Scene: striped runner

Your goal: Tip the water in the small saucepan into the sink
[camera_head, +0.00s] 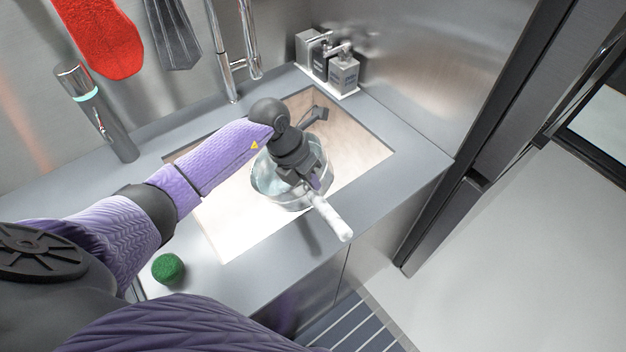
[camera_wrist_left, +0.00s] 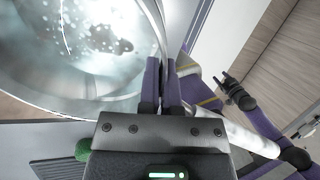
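The small saucepan (camera_head: 262,187) is a shiny metal pan with a long white handle (camera_head: 332,220). It is over the sink (camera_head: 240,222), its handle pointing toward the front right. Its bright inside, with pale specks and water-like glints, fills the upper left of the left wrist view (camera_wrist_left: 75,60); the water level is hard to judge. My left gripper (camera_head: 308,184) is shut on the pan's wall near the handle; its fingers show in the left wrist view (camera_wrist_left: 161,82). My right gripper (camera_wrist_left: 228,82) shows small in the left wrist view, away from the pan; its opening is unclear.
A faucet (camera_head: 229,55) stands behind the sink. Metal dispensers (camera_head: 343,75) sit at the back corner and a dark cylinder (camera_head: 112,127) at the back left. A green round sponge (camera_head: 168,268) lies on the front counter. A red mitt (camera_head: 103,38) hangs at the wall.

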